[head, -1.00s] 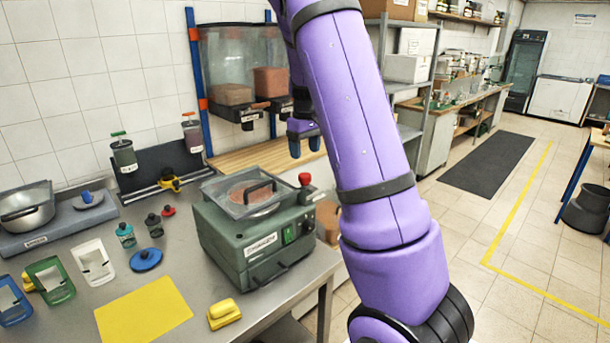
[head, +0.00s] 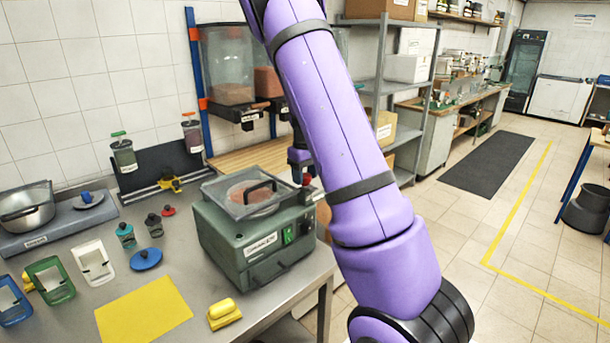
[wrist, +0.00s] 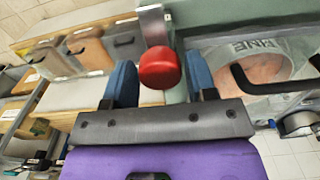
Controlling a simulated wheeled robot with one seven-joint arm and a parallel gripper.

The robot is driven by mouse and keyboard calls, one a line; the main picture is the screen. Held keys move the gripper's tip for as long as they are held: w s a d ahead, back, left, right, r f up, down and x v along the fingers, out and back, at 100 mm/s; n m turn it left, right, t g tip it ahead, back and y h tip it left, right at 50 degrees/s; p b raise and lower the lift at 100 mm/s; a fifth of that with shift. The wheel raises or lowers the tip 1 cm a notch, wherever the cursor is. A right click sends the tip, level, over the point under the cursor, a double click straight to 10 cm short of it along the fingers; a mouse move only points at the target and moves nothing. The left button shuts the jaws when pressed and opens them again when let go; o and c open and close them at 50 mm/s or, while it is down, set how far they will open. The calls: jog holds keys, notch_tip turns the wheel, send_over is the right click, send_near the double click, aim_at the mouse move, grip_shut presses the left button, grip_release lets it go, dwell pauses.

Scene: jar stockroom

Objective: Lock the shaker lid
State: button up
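The shaker (head: 255,245) is a green box machine on the steel table. Its clear lid (head: 232,205) lies flat on top, with a black handle; a brownish content shows beneath. The lid handle also shows at the right of the wrist view (wrist: 262,82). A red knob (wrist: 160,68) on a metal lever (wrist: 153,24) stands at the shaker's right side. My gripper (wrist: 160,78) is open, its two blue fingers on either side of the red knob with gaps showing.
Two dispensers (head: 228,65) stand behind, over a wooden shelf. Left on the table are a yellow mat (head: 143,312), a yellow block (head: 224,314), a blue disc (head: 146,259), small bottles and a steel bowl (head: 25,208). The table's right edge is close to the shaker.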

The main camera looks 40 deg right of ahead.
jog(key=c, duration=0.5)
jog(key=shift+c, duration=0.2)
jog(key=shift+m, duration=0.3)
jog(key=m, duration=1.1)
jog(key=shift+m, duration=0.3)
jog(key=m, duration=0.5)
jog(key=shift+m, duration=0.3)
jog(key=o, duration=0.9)
